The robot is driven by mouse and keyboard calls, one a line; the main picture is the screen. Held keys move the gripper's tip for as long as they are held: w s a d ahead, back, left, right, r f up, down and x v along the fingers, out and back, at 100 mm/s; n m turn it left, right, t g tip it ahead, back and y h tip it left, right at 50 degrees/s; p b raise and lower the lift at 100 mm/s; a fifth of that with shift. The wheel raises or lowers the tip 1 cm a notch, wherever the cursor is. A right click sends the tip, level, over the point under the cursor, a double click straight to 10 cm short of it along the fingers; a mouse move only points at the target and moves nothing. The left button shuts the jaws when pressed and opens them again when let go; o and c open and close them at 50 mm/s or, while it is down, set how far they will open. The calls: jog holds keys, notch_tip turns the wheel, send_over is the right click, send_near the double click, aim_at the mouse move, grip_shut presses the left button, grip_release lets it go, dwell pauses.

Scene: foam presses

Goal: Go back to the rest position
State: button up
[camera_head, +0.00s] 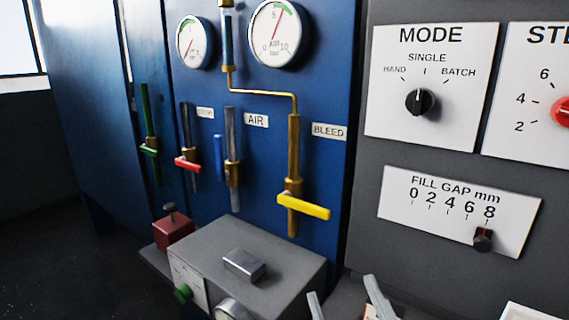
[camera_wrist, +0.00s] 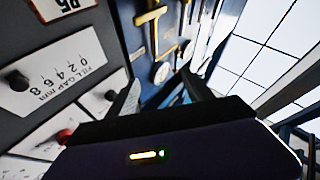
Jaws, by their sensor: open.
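My gripper (camera_head: 342,290) shows at the bottom edge of the head view, where two pale fingertips stand apart with nothing between them. They are in front of the lower part of the grey control panel (camera_head: 355,200), right of the grey box (camera_head: 290,255). The rest of the gripper and arm is out of the head view. In the wrist view, my gripper (camera_wrist: 162,92) has its fingers spread and points toward the tilted blue panel (camera_wrist: 150,60) with its brass pipework. I see no object held.
The fill gap slider (camera_head: 483,238) sits near 8; the mode knob (camera_head: 420,101) points about at SINGLE. The yellow bleed handle (camera_head: 303,206), red handle (camera_head: 188,164) and green handle (camera_head: 149,151) stick out from the blue panel. A red block (camera_head: 173,232) stands left of the box.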

jog(key=s+d+f+m+g+h, duration=0.2)
jog(key=s+d+f, duration=0.2)
jog(key=s+f, duration=0.3)
jog(key=s+d+f+m+g+h, duration=0.1)
jog(key=s+d+f+g+h, duration=0.1)
jog(key=s+f, duration=0.5)
jog(key=s+d+f+m+g+h, duration=0.2)
jog(key=s+d+f, duration=0.4)
jog(key=s, duration=0.8)
jog(key=shift+s+f+m+g, duration=0.2)
jog(key=shift+f+m+g, duration=0.1)
jog(key=shift+f+g, duration=0.55)
jog(key=shift+f, duration=0.1)
